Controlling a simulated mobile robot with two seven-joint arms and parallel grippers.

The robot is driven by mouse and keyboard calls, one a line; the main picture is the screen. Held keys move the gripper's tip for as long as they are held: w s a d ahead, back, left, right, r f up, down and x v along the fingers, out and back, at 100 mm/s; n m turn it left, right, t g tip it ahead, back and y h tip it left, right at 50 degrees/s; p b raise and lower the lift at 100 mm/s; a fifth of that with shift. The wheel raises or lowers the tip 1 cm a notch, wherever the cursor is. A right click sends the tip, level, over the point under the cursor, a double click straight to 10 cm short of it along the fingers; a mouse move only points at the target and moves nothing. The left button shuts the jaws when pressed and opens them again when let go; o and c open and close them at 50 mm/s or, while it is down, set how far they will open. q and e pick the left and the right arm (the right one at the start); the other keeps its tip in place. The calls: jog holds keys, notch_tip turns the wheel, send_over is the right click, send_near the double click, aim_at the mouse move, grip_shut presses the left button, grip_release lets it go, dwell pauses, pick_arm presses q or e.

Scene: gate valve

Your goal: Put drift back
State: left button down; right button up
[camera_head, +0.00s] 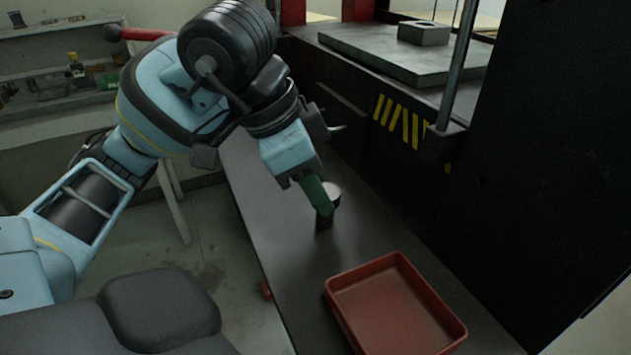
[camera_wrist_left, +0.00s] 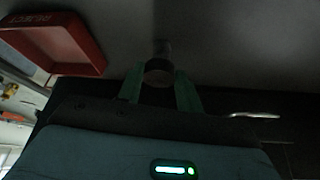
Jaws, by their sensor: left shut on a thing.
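The drift (camera_head: 332,191) appears as a short cylinder with a pale round top, upright at the black bench. My left gripper (camera_head: 322,197) has green fingers and is shut on it from the left side. In the left wrist view the drift (camera_wrist_left: 159,70) sits between the two green fingertips of my left gripper (camera_wrist_left: 159,82). Its lower part is dark and partly hidden by the fingers. I cannot tell whether its lower end touches the bench. My right gripper is not in view.
A red tray (camera_head: 345,313) lies on the black bench (camera_head: 290,270) at the near right; it also shows in the left wrist view (camera_wrist_left: 88,70), with lettering. A press with a grey plate (camera_head: 440,68) and a rod (camera_head: 458,65) stands behind. The bench between drift and tray is clear.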

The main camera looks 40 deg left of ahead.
pick_arm(q)
jog(key=c, duration=0.9)
grip_release()
jog(key=shift+c, duration=0.2)
jog(key=shift+r, duration=0.2)
jog(key=p+v, duration=0.2)
jog(key=v, duration=1)
jog(key=shift+f, duration=0.15)
